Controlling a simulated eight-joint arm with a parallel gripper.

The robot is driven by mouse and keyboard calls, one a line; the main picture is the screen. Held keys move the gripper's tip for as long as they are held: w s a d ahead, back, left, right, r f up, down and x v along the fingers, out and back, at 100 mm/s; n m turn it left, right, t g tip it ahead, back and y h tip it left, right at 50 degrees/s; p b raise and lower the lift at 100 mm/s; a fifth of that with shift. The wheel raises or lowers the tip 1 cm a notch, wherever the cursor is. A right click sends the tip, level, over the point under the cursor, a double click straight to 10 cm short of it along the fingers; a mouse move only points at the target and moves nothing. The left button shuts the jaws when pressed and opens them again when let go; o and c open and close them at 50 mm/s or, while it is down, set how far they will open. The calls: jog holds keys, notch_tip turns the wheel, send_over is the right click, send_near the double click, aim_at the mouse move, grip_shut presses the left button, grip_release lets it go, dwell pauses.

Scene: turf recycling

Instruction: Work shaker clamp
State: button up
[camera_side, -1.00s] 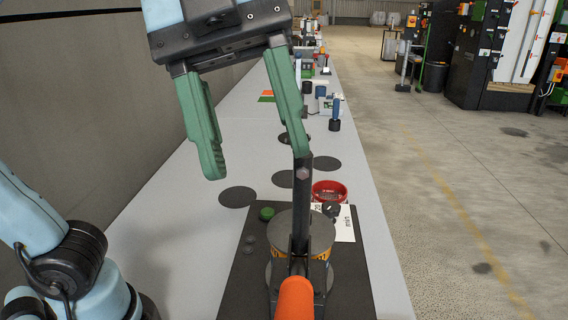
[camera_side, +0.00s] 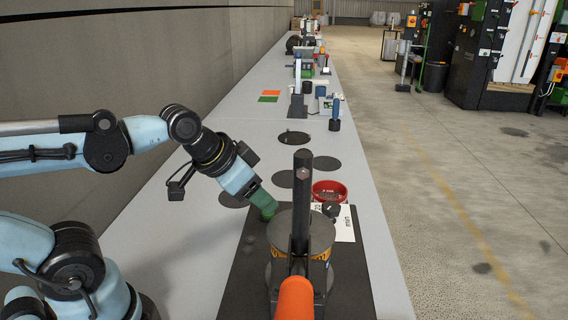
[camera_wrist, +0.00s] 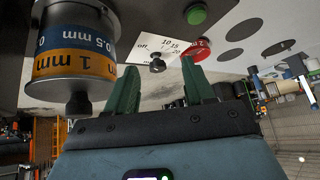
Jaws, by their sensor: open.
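In the side view a black clamp bar (camera_side: 301,190) with an orange handle (camera_side: 295,298) stands in front of the sieve stack (camera_side: 322,235) on a dark base plate (camera_side: 243,285). The bar partly hides the stack. In the wrist view the stack's blue 0.5 mm band (camera_wrist: 88,35) and orange 1 mm band (camera_wrist: 75,64) show at upper left. My gripper (camera_wrist: 162,72) is open and empty, its green fingers apart.
A black knob (camera_side: 331,209) sits by a white timer card (camera_side: 346,224). A red dish (camera_side: 329,191) lies behind it. Dark round discs (camera_side: 326,163) mark the pale bench (camera_side: 220,150). Other equipment stands farther back. A wall runs along the left.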

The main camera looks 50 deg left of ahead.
notch_tip(320, 180, down, 2)
jog(key=a+n, duration=0.1)
jog(key=n, duration=0.1)
notch_tip(320, 180, up, 29)
jog(key=n+g+h, duration=0.5)
jog(key=n+g, duration=0.3)
jog(key=n, duration=0.2)
send_over(290, 298)
jog(key=a, duration=0.5)
jog(key=shift+t, duration=0.3)
jog(key=x, duration=0.5)
jog(key=a+x, duration=0.1)
jog(key=x, duration=0.5)
jog(key=a+f+x, duration=0.1)
jog(key=x, duration=0.5)
jog(key=shift+w, duration=0.1)
jog(key=shift+a, duration=0.1)
grip_shut()
